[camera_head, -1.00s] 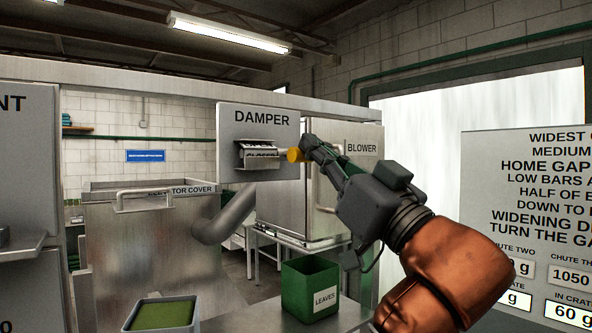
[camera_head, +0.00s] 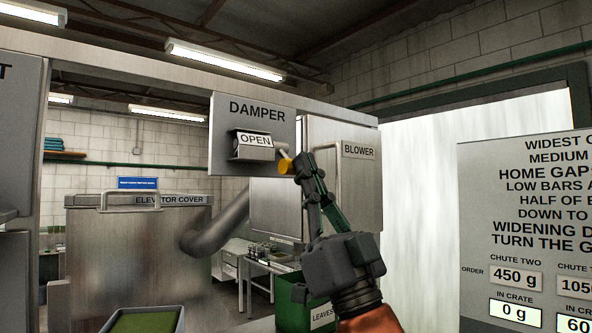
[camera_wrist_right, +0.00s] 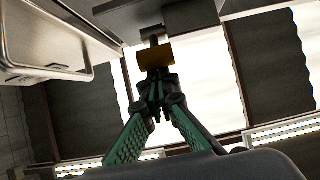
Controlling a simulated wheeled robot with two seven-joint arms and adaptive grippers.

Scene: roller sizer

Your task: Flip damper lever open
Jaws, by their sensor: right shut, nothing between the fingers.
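The damper panel (camera_head: 226,107) is a grey plate lettered DAMPER at upper middle in the head view. A small tilted label on its housing (camera_head: 253,151) reads OPEN. The damper lever (camera_head: 286,165) has a yellow knob and sticks out at the right of the housing. My right gripper (camera_head: 300,163) is shut and empty, its fingertips at the knob, touching it or nearly so. In the right wrist view the yellow knob (camera_wrist_right: 156,54) is just beyond the closed fingertips (camera_wrist_right: 157,78). My left gripper is not in view.
The blower box (camera_head: 340,165) with its handle stands right behind the panel. The elevator cover (camera_head: 130,240) is at left. The green leaves bin (camera_head: 290,305) is partly hidden by my right arm. A readout board (camera_head: 525,190) stands at right.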

